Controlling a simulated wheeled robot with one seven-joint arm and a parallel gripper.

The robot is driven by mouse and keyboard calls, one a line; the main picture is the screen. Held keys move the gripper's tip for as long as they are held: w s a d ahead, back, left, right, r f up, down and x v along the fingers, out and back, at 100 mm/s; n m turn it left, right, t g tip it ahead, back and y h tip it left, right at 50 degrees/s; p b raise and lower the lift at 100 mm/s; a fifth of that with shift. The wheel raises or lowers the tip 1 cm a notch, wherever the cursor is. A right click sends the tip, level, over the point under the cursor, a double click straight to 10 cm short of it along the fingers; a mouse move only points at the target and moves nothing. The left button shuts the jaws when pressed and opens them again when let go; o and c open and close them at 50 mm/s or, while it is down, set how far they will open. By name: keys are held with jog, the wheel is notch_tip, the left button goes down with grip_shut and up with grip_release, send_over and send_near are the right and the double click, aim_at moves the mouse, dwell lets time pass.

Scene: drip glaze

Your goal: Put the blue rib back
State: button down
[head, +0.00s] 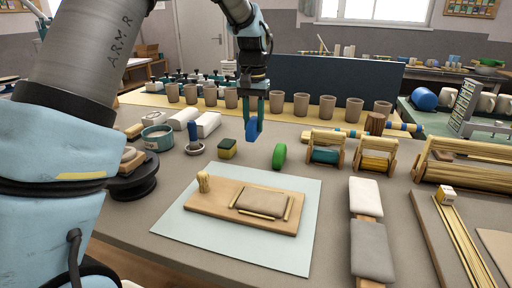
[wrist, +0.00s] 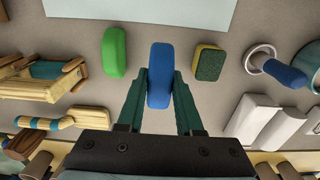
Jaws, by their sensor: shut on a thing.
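The blue rib (head: 252,129) is a rounded blue piece held between the fingers of my gripper (head: 253,122), above the table. In the wrist view the blue rib (wrist: 160,76) stands lengthwise between the two green fingers of my gripper (wrist: 160,90), which are shut on it. A green rib (head: 279,156) stands on the table to the right of and below the blue rib in the head view. It is to the left of the blue rib in the wrist view (wrist: 114,52). The lower edge of the blue rib looks clear of the table.
A yellow and green sponge (head: 227,148) stands left of the green rib. A blue-handled tool (head: 193,138) is further left. A row of brown cups (head: 300,104) stands behind. Wooden stands with rollers (head: 325,150) are at right. A pale mat (head: 190,228) with a wooden board (head: 215,206) lies in front.

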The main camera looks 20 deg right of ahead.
aim_at(254, 119)
notch_tip(254, 119, down, 7)
jog(key=shift+f+p, duration=0.2)
jog(key=shift+p, duration=0.35)
jog(key=shift+f, duration=0.1)
jog(key=c, duration=0.6)
grip_release()
jog(key=shift+o, duration=0.2)
notch_tip(254, 119, up, 12)
jog(key=shift+r+b, duration=0.15)
jog(key=shift+b, duration=0.6)
jog(key=shift+s, duration=0.1)
